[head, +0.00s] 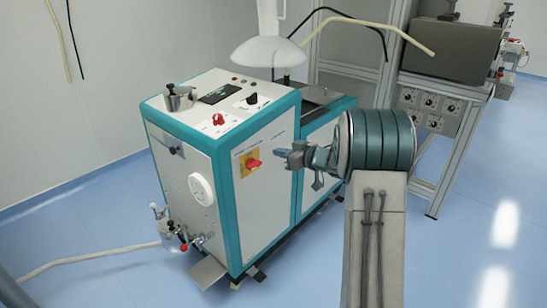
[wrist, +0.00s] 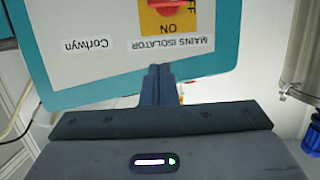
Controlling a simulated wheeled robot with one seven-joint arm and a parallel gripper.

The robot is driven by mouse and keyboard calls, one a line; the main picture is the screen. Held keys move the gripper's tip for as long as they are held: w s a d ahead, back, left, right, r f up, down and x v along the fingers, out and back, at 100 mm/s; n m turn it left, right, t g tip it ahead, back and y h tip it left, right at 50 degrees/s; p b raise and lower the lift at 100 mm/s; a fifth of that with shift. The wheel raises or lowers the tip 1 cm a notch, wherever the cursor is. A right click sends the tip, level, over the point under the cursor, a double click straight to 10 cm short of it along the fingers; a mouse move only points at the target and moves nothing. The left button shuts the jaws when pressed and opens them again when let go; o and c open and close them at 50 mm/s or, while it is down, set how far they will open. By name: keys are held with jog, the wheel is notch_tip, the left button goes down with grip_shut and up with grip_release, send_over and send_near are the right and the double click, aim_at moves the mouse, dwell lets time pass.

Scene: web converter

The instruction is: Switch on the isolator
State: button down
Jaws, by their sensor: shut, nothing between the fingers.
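The mains isolator is a red rotary handle (head: 253,163) on a yellow plate, on the white side panel of the teal-edged machine (head: 230,210). In the head view the handle looks roughly sideways, slightly tilted. In the wrist view the panel is upside down. The red handle (wrist: 172,5) is cut off at the top edge, with "ON" and "MAINS ISOLATOR" printed below it. My gripper (head: 280,153) is just right of the isolator, apart from the handle. Its fingers (wrist: 158,70) are together and empty, below the label in the wrist view.
The machine top carries a red knob (head: 218,119), a black knob (head: 252,99) and a metal pot (head: 179,97). A white round dial (head: 201,189) is on its left face. A metal frame (head: 440,180) stands at right.

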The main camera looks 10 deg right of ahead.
jog(key=b, duration=0.2)
send_over(254, 165)
jog(key=d, duration=0.3)
notch_tip(254, 165, down, 2)
jog(key=shift+f, duration=0.2)
notch_tip(254, 165, down, 2)
jog(key=shift+f+b, duration=0.25)
jog(key=shift+b, duration=0.05)
jog(key=shift+f, duration=0.65)
jog(key=shift+r+p, duration=0.15)
jog(key=shift+p, duration=0.4)
jog(key=shift+m, duration=0.3)
jog(key=shift+p, duration=0.3)
jog(key=shift+w, duration=0.1)
